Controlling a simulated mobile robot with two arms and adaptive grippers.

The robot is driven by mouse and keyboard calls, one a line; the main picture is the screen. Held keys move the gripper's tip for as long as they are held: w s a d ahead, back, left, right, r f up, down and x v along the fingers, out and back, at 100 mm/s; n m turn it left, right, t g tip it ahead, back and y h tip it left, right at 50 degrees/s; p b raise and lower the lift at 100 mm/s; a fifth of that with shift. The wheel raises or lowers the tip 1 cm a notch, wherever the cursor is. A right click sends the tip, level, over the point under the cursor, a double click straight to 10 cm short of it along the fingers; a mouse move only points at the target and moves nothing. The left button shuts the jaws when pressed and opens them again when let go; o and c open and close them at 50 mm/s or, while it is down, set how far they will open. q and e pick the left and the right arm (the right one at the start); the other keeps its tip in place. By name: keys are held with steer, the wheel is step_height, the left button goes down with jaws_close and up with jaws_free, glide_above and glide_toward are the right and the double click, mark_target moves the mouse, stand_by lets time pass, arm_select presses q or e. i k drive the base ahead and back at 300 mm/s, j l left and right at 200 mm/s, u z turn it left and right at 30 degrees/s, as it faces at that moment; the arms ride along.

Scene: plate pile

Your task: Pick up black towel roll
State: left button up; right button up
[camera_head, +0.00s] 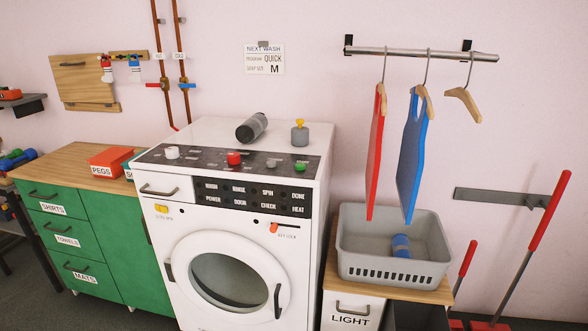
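A black towel roll (252,127) lies on its side on top of the white washing machine (222,127), behind the control panel. Neither of my grippers shows in the head view, so nothing is seen touching the roll.
A grey bottle with a yellow cap (300,134) stands right of the roll. A grey basket (365,268) holding a blue roll (401,245) sits at right, below a red garment (376,150) and a blue garment (411,155). A red box (108,161) sits on the counter.

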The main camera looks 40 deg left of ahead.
mark_target(251, 129)
steer(key=u, duration=1.55)
